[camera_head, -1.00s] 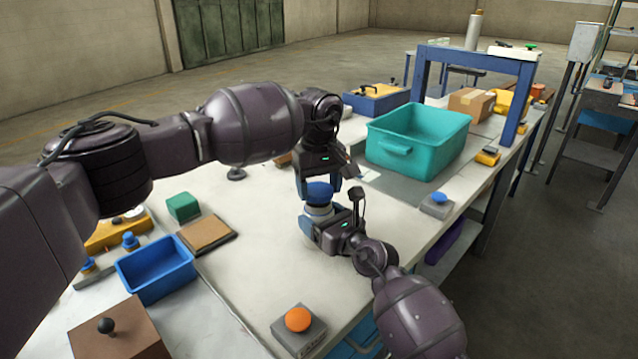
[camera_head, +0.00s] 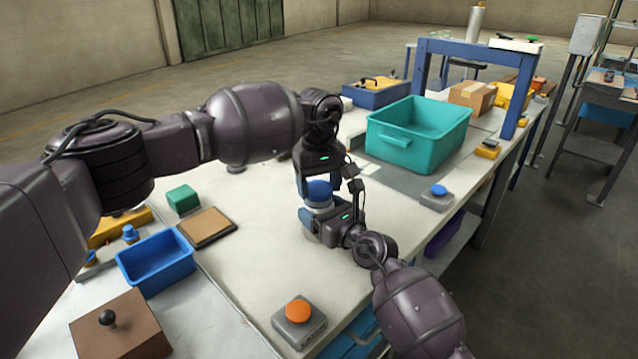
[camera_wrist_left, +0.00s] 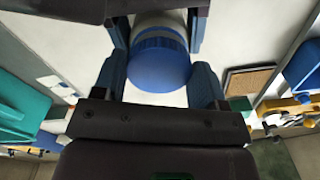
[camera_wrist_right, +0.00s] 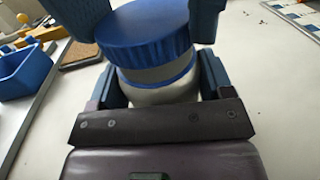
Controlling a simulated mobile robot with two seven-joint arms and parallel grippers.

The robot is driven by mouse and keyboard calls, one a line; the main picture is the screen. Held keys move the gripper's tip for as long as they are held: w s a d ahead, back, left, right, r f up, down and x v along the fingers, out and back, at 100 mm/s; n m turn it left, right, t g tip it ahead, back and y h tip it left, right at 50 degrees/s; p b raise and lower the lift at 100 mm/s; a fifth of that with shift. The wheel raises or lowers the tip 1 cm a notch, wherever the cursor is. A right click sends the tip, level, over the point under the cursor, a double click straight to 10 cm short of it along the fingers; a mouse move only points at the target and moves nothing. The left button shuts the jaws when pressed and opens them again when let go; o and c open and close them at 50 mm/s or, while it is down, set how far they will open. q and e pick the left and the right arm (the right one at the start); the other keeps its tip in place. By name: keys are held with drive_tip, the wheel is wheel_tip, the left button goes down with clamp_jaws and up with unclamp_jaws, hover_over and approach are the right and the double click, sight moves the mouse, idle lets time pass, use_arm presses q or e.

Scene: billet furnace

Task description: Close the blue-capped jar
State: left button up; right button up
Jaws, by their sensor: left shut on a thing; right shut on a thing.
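The jar has a pale grey-white body (camera_wrist_right: 160,84) and a ribbed blue cap (camera_head: 319,189). It stands upright on the white bench, with the cap on top. My right gripper (camera_wrist_right: 158,88) is shut around the jar's body from the near side. My left gripper (camera_wrist_left: 160,72) comes from above and is shut on the blue cap, one finger on each side. A grey band and a thin blue ring show below the cap in the right wrist view. I cannot tell how tightly the cap sits.
A teal bin (camera_head: 385,148) stands behind to the right. A blue tray (camera_head: 150,279), a green block (camera_head: 183,199) and a brown board (camera_head: 207,228) lie to the left. An orange button box (camera_head: 299,326) is near the front edge, and a blue button box (camera_head: 437,200) is right.

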use_arm(q)
drive_tip(key=shift+f, duration=0.4)
use_arm(e)
drive_tip(key=c, duration=0.4)
use_arm(q)
drive_tip(key=m, duration=0.6)
drive_tip(key=shift+a, duration=0.15)
use_arm(e)
drive_tip(key=shift+c, duration=0.2)
use_arm(q)
drive_tip(key=m, duration=0.7)
drive_tip(key=shift+a, duration=0.1)
drive_tip(key=o, duration=1)
drive_tip(key=shift+c, duration=0.2)
drive_tip(key=shift+r, duration=2.2)
